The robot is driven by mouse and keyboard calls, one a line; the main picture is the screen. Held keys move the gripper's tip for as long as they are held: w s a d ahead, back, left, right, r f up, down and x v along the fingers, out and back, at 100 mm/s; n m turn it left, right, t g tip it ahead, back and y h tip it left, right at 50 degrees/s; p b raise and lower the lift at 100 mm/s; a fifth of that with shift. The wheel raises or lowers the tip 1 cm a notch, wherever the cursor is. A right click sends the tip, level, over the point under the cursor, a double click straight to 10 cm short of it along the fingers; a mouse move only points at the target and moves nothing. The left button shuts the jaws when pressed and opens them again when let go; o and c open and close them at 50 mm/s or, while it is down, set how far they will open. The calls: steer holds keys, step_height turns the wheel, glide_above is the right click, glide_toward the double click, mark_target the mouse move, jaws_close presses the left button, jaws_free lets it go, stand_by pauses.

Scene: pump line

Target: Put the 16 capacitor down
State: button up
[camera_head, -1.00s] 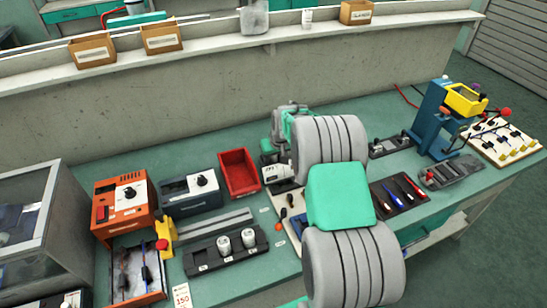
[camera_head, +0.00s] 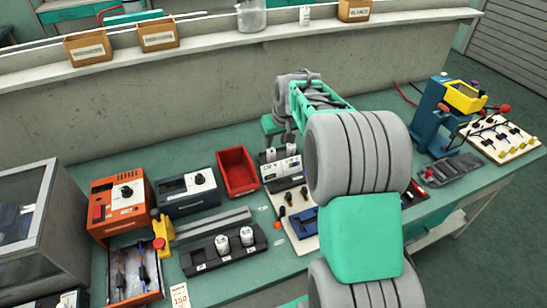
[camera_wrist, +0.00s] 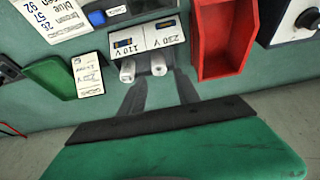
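Two white cylindrical capacitors stand upright in a black rack in the head view, the left one (camera_head: 222,245) and the right one (camera_head: 247,237). I cannot read which is the 16 capacitor. The black rack (camera_head: 212,262) has labels along its front edge. My gripper (camera_head: 286,141) is over the back of the bench, apart from the rack. In the wrist view its dark fingers (camera_wrist: 160,92) are spread with nothing between them. Just beyond them is a block (camera_wrist: 145,38) labelled 110 V and 230 V, with two small white cylinders (camera_wrist: 142,68) at its edge.
A red bin (camera_head: 237,172) stands left of the labelled block. An orange meter (camera_head: 118,207) and a dark meter (camera_head: 188,193) are farther left. A yellow piece with a red knob (camera_head: 162,236) stands beside the rack. The wall (camera_head: 160,100) rises behind.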

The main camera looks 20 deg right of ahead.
steer(key=s+a+r, duration=0.3)
steer(key=s+a, duration=0.2)
steer(key=s, duration=0.2)
steer(key=s+a+r, duration=0.3)
steer(key=s+a, duration=0.2)
steer(key=s, duration=0.2)
steer(key=s+a+f+g, duration=0.1)
steer(key=s+a+f, duration=0.2)
steer(key=s, duration=0.9)
steer(key=shift+a, duration=0.15)
steer(key=shift+c, duration=0.3)
